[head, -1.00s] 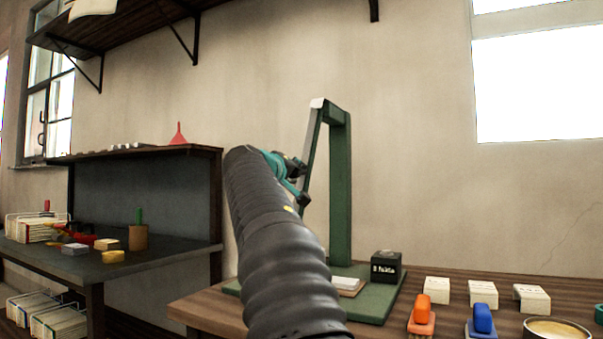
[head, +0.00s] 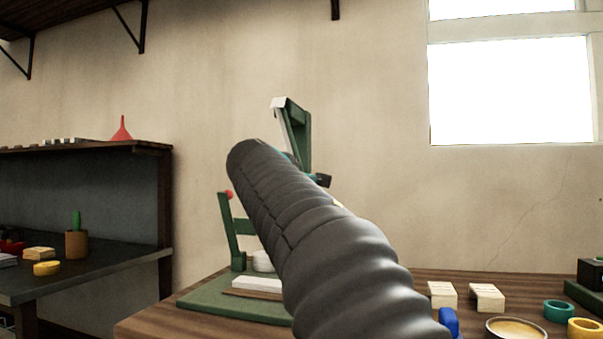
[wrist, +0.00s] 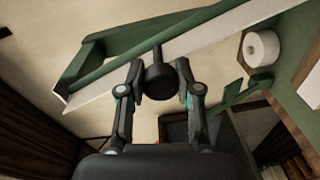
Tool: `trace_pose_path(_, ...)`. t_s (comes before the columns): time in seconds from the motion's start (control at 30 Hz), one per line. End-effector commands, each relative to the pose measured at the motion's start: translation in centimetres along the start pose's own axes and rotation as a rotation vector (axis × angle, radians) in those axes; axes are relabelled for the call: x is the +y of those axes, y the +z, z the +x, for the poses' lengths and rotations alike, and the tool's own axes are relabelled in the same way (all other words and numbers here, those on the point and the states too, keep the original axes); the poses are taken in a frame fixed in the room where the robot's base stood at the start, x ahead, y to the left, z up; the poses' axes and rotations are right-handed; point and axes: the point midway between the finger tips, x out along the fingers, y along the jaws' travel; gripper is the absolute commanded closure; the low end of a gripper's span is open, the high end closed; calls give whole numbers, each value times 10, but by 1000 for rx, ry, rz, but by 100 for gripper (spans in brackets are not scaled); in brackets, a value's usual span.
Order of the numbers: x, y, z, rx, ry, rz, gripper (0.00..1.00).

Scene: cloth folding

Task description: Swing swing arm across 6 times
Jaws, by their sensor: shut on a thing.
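The swing arm is a pale bar on a green frame; its upper part (head: 285,125) shows in the head view above my arm and leans down to the right. In the wrist view the pale bar (wrist: 215,42) runs diagonally across the top. A round black knob (wrist: 159,86) projects from it. My gripper (wrist: 159,73) is shut on this knob, one finger on each side. In the head view my own dark arm hides most of the gripper and the lower swing arm. The green base (head: 215,303) sits on the wooden table.
A green lever with a red ball (head: 229,195) stands at the base's left. A white roll (wrist: 262,48) is right of the fingers in the wrist view. Pale blocks (head: 487,296), a round tin (head: 515,329) and rings (head: 559,310) lie right. A dark shelf unit (head: 90,220) stands left.

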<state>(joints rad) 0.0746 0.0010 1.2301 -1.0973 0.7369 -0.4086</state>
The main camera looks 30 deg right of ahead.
Motion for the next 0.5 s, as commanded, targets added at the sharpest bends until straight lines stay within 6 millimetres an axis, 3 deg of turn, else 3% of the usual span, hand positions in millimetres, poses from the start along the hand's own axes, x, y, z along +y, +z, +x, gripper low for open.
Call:
trace_pose_path(0.37, 1, 2, 0, -3, 0, -5, 100)
trace_pose_path(0.4, 1, 2, 0, -3, 1, -5, 57)
trace_pose_path(0.47, 1, 2, 0, -3, 1, -5, 42)
trace_pose_path(0.5, 1, 2, 0, -3, 1, -4, 40)
